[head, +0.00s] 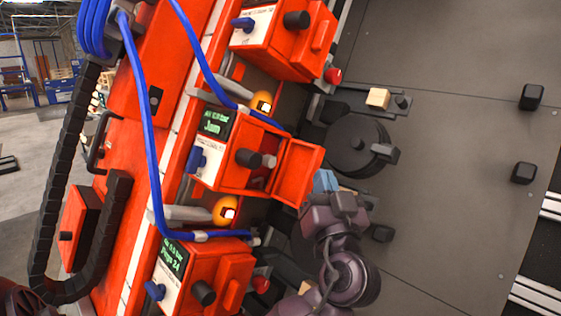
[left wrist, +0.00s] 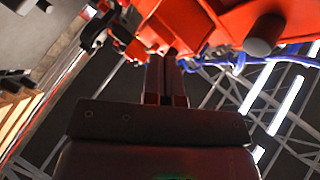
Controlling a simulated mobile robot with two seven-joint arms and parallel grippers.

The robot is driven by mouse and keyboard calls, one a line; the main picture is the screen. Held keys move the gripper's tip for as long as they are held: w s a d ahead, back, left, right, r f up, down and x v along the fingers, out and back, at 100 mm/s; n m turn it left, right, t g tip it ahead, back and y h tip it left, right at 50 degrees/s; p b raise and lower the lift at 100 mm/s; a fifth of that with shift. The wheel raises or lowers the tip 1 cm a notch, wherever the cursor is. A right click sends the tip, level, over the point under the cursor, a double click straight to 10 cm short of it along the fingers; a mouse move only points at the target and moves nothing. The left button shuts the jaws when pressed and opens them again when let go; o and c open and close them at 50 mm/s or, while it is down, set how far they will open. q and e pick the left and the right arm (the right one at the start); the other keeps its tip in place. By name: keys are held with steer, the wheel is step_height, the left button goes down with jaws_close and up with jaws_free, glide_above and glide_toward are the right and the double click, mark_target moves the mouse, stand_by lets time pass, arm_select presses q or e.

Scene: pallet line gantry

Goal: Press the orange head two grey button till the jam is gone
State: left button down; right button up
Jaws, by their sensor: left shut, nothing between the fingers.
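The middle orange head (head: 232,178), taken as head two, has a small dark display (head: 214,122) with green text that seems to read "Jam". Its front carries a dark round knob (head: 248,158) and a smaller grey button (head: 268,160) beside it. An orange flap (head: 297,172) stands out from its right side. My left gripper (head: 325,183) is just right of and below this flap, apart from the grey button. In the left wrist view its fingers (left wrist: 166,80) are together, empty, and point toward orange housing (left wrist: 205,22). My right gripper is not in view.
Similar orange heads stand above (head: 272,38) and below (head: 200,275). A blue hose (head: 146,110) runs down across the orange frame. Right of the heads are a dark round disc (head: 352,146), a small tan block (head: 378,97) and a broad, mostly clear grey surface (head: 450,130).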

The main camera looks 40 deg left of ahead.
mark_target(268, 160)
arm_select(q)
steer(key=shift+a, duration=0.15)
steer(key=a, duration=0.2)
steer(key=a+p, duration=0.1)
steer(key=a, duration=0.2)
steer(key=a+p, duration=0.1)
steer(key=a, duration=0.2)
steer(key=shift+w+a, duration=0.25)
steer(key=shift+w, duration=0.1)
stand_by(0.4)
stand_by(0.6)
stand_by(0.7)
